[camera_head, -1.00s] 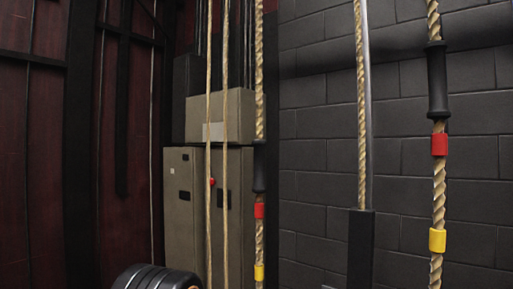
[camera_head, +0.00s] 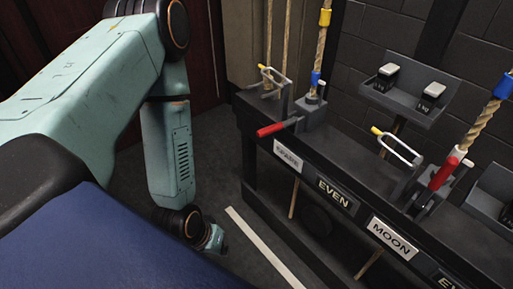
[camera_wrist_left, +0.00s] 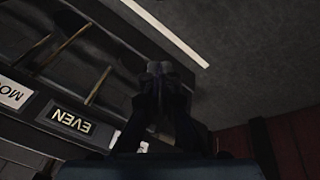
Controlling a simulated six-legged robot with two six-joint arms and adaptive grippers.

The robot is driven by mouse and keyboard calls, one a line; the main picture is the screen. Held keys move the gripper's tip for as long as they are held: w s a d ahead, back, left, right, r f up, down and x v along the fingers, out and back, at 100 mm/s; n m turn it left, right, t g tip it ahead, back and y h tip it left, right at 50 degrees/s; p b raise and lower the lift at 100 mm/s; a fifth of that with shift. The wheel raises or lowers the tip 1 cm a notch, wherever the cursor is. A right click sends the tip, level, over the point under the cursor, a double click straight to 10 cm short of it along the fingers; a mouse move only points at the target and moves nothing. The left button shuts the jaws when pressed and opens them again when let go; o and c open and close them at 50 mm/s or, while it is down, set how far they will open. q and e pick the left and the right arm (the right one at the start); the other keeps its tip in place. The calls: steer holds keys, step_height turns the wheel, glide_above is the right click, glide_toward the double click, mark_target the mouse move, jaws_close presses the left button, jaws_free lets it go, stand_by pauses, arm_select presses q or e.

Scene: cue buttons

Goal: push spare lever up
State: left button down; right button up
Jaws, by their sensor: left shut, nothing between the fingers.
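The spare lever (camera_head: 278,128) has a red handle that juts out to the left from its rope lock, above the SPARE label (camera_head: 287,155) in the head view. It lies nearly level. The left arm reaches down from the left, and its wrist end (camera_head: 208,238) hangs low, left of and below the lever and apart from it. The spare lever is not visible in the wrist view. My right gripper is not in view.
A black rail (camera_head: 335,160) with labels EVEN (camera_head: 337,194) and MOON (camera_head: 392,236) runs along the wall. Another red-handled lever (camera_head: 444,173) stands upright against its rope above MOON. A pale strip (camera_head: 262,247) marks the floor.

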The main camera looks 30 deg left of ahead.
arm_select(q)
steer(key=w+a+f+n+t+h+b, duration=0.1)
steer(key=w+a+n+t+b, duration=0.25)
steer(key=w, duration=0.45)
steer(key=w+a+n+t+b, duration=0.2)
steer(key=w+a+n+t, duration=0.3)
steer(key=w, duration=0.3)
steer(key=w+a+r+n+t+h+b, duration=0.1)
steer(key=r+n+t+h, duration=0.1)
steer(key=n, duration=0.4)
steer(key=w+a+r+n+t+h+b, duration=0.1)
steer(key=a+r+n+t+h, duration=0.1)
steer(key=r+n, duration=0.5)
steer(key=shift+w+a+r+t+h, duration=0.25)
steer(key=shift+t+h, duration=0.4)
steer(key=shift+h, duration=0.25)
steer(key=shift+w+b, duration=0.1)
steer(key=shift+b, duration=0.2)
steer(key=b, duration=0.5)
glide_toward(279, 126)
steer(key=w+f, duration=0.2)
steer(key=w, duration=0.2)
steer(key=shift+s, duration=0.15)
